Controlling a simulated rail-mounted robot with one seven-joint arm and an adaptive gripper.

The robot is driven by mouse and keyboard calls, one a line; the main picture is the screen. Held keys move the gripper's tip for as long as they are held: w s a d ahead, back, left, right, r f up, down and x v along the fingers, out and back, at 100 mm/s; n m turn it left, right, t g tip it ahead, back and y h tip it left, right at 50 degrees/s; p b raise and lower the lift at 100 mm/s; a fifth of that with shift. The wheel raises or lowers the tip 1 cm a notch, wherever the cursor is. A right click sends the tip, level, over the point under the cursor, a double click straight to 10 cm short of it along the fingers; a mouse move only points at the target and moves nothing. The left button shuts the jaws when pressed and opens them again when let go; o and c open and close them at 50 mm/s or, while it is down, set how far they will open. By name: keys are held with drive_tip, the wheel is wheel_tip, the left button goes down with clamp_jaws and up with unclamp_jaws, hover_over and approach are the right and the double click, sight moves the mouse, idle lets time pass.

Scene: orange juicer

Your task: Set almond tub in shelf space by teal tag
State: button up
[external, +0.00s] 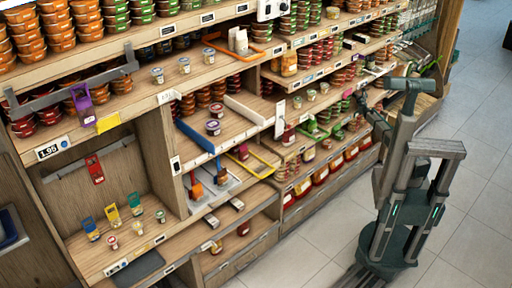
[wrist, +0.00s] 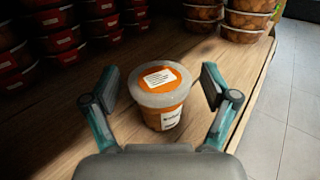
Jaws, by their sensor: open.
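An orange tub (wrist: 160,98) with a pale rim and a white label on its lid stands upright on a wooden shelf in the wrist view. Its print is too small to read, so I cannot tell that it is the almond tub. My gripper (wrist: 160,86) is open, with one finger on each side of the tub and visible gaps. In the external view my gripper (external: 366,103) is at the right-hand shelves, small and partly lost among the goods. A green-teal tag (external: 134,204) stands in the lower left bay beside a yellow and a blue tag; its exact colour is uncertain.
Stacked red-labelled tubs (wrist: 58,35) stand behind left and stacked orange tubs (wrist: 250,18) behind right. The shelf's front edge runs down the right, with open floor (wrist: 297,110) beyond. Small jars (external: 112,242) stand before the tags in the lower left bay.

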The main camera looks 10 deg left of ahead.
drive_tip(key=s+b, duration=0.1)
drive_tip(key=s, duration=1.1)
drive_tip(key=shift+d, duration=0.15)
